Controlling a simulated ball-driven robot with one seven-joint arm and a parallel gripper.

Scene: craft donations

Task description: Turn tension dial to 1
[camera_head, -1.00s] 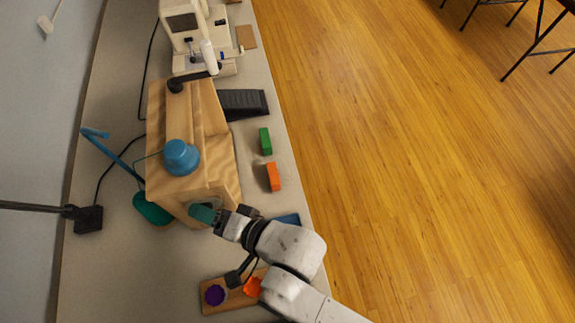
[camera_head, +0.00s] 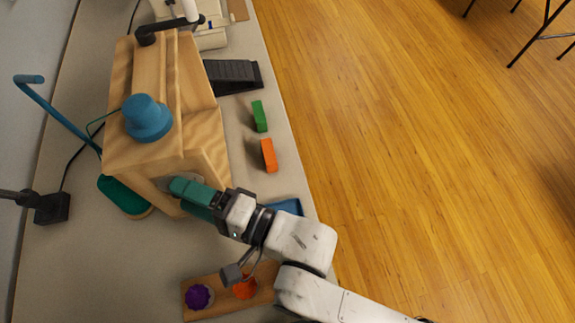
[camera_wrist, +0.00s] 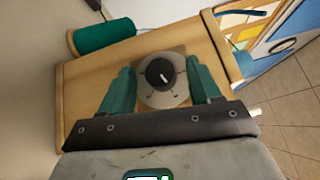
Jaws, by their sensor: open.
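The tension dial (camera_wrist: 160,74) is a dark round knob with a pale pointer line, on a light grey disc with small marks. The disc sits on the end face of a wooden machine (camera_head: 160,155); the wrist view shows this face (camera_wrist: 85,90) too. In the head view the dial is hidden behind my gripper (camera_head: 178,188). In the wrist view my gripper (camera_wrist: 158,80) is open, with one green finger on each side of the knob. A gap shows between fingers and knob. I cannot read the number at the pointer.
A blue spool (camera_head: 147,120) stands on the machine and a green one (camera_head: 124,196) is beside it. A green block (camera_head: 259,116), an orange block (camera_head: 269,155) and a black pedal (camera_head: 233,76) lie to the right. A wooden board (camera_head: 215,305) with purple and orange pieces is in front.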

